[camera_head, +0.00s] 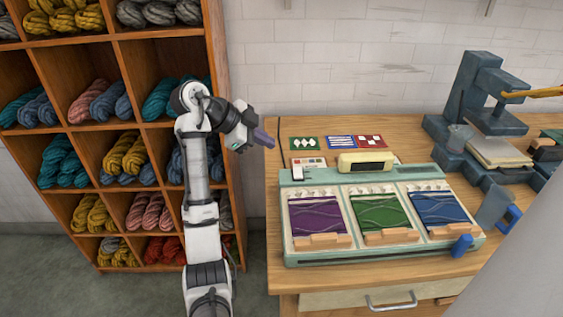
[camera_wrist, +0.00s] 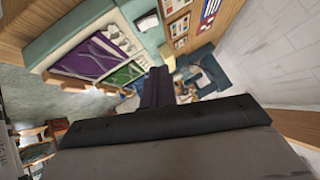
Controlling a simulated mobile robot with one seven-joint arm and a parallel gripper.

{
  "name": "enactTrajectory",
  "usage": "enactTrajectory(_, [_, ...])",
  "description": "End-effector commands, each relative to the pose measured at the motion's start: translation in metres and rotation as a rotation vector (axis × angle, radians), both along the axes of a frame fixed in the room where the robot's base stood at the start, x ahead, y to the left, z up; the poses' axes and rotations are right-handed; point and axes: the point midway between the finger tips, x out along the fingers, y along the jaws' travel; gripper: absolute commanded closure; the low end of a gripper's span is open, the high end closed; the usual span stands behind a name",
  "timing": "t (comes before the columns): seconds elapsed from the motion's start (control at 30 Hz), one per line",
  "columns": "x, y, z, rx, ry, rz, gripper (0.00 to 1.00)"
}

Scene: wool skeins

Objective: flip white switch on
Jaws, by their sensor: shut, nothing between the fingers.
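A small white switch (camera_head: 297,173) sits at the back left corner of the teal machine (camera_head: 380,254). In the wrist view a white block, which looks like the same switch (camera_wrist: 148,22), stands on the teal body near the top middle. I cannot tell its position, on or off. My gripper (camera_head: 268,139) is shut and empty. It is up in the air, to the left of and above the switch, apart from it. Its closed dark fingers also show in the wrist view (camera_wrist: 158,82).
The machine carries purple (camera_head: 318,216), green (camera_head: 380,210) and blue (camera_head: 437,208) panels. A cream display box (camera_head: 366,162) stands behind them. Patterned cards (camera_head: 341,142) lie at the back. A wooden shelf of wool skeins (camera_head: 235,140) is at left. A blue-grey press (camera_head: 478,85) stands at right.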

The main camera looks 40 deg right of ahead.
Motion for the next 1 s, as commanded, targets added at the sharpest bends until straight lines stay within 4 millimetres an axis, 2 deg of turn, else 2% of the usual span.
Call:
enactTrajectory(0.27, [0.000, -0.001, -0.001, 0.001, 0.001, 0.003, 1.00])
enactTrajectory(0.43, [-0.003, -0.014, -0.012, 0.000, 0.004, 0.002, 1.00])
enactTrajectory(0.83, [-0.017, -0.074, -0.066, 0.003, 0.005, 0.002, 1.00])
enactTrajectory(1.0, [-0.008, -0.077, -0.089, 0.003, 0.004, 0.005, 1.00])
